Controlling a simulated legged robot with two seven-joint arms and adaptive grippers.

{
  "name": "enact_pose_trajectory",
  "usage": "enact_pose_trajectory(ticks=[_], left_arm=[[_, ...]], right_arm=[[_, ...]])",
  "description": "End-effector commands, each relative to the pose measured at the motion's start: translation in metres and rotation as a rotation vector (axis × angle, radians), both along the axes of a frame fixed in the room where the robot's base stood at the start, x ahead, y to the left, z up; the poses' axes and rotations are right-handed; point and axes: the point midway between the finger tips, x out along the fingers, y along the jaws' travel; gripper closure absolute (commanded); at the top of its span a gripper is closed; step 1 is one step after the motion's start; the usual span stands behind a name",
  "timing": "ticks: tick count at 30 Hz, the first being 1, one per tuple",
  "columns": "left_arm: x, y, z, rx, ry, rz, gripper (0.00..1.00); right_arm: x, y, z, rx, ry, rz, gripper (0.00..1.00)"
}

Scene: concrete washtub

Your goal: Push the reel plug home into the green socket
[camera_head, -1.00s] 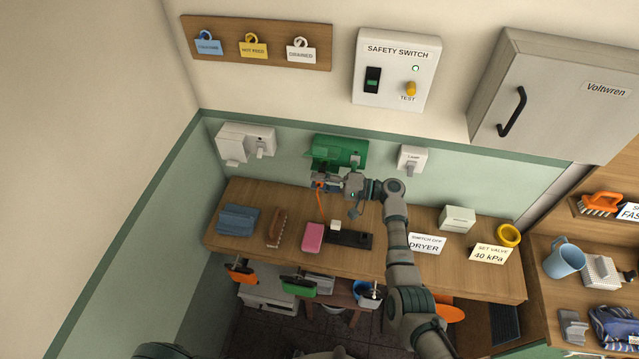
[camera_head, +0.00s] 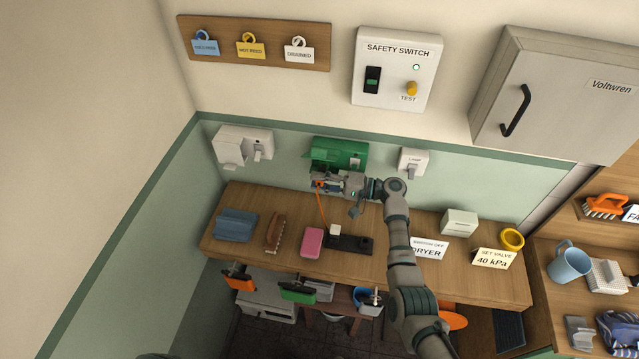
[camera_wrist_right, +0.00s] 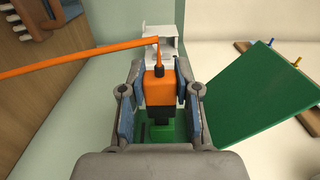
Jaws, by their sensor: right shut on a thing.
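The green socket (camera_head: 348,151) is on the wall above the counter, its lid open. In the wrist view its green body (camera_wrist_right: 176,132) is below the plug and the lid (camera_wrist_right: 245,98) stands to the right. My right gripper (camera_wrist_right: 161,100) is shut on the orange reel plug (camera_wrist_right: 159,86), with blue pads on both sides. The plug's black end points at the socket; I cannot tell how deep it sits. In the head view the right gripper (camera_head: 324,183) is just below the socket, with the orange cord (camera_head: 321,208) hanging down. My left gripper is out of view.
White wall sockets flank the green one at left (camera_head: 243,146) and right (camera_head: 413,163). Below, the counter holds a pink block (camera_head: 312,242), a dark strip (camera_head: 350,243), a brush (camera_head: 274,233) and a blue cloth (camera_head: 236,224). The safety switch (camera_head: 393,68) is above.

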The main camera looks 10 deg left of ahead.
Motion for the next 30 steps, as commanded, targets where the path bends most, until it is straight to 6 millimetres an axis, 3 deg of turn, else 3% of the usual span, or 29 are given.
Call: enact_pose_trajectory(ticks=[12,30], left_arm=[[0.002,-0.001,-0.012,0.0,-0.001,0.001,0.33],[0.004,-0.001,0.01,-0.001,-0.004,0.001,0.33]], right_arm=[[0.007,0.0,-0.001,0.001,-0.001,-0.001,0.98],[-0.007,0.0,0.002,0.0,-0.001,0.0,0.98]])
